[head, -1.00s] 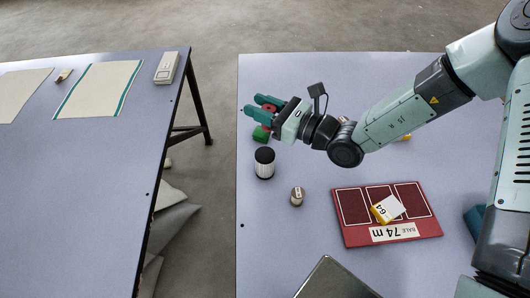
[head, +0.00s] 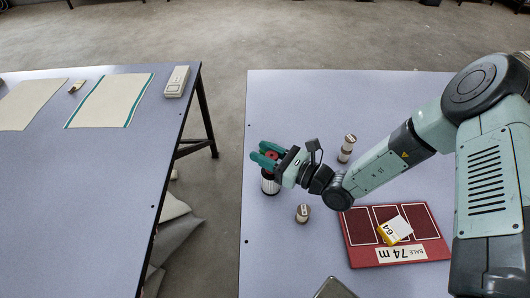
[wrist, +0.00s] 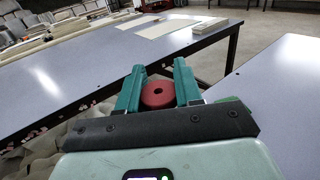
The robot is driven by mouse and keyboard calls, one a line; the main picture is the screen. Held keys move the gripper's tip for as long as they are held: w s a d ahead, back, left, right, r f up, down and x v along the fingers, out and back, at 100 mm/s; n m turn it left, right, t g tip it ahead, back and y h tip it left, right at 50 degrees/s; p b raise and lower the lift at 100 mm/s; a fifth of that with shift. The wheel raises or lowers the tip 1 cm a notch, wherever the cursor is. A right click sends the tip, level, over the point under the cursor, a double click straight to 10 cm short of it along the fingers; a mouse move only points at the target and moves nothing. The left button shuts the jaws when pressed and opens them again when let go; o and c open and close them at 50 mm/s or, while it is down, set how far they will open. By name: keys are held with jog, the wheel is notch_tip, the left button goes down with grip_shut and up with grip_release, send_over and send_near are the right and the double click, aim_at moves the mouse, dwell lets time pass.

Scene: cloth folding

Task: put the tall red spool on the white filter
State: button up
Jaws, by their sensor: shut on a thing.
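My gripper (head: 267,158) is shut on the red spool (head: 272,154), with a green finger on each side of it. In the wrist view the red spool (wrist: 153,97) shows its round end with a dark centre hole, between the fingers of my gripper (wrist: 158,82). The white filter (head: 270,186) stands upright on the right table, directly below my gripper in the head picture. Its top is mostly hidden by my gripper, so I cannot tell whether the spool touches it.
A small tan spool (head: 303,213) stands close by at the front right, and another spool (head: 347,148) stands behind my forearm. A red board (head: 358,226) carries a yellow and white box (head: 396,230). The left table (head: 60,210) holds cloths and a pale device (head: 177,82).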

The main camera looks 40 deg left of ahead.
jog(key=shift+f, duration=0.15)
jog(key=o, duration=1)
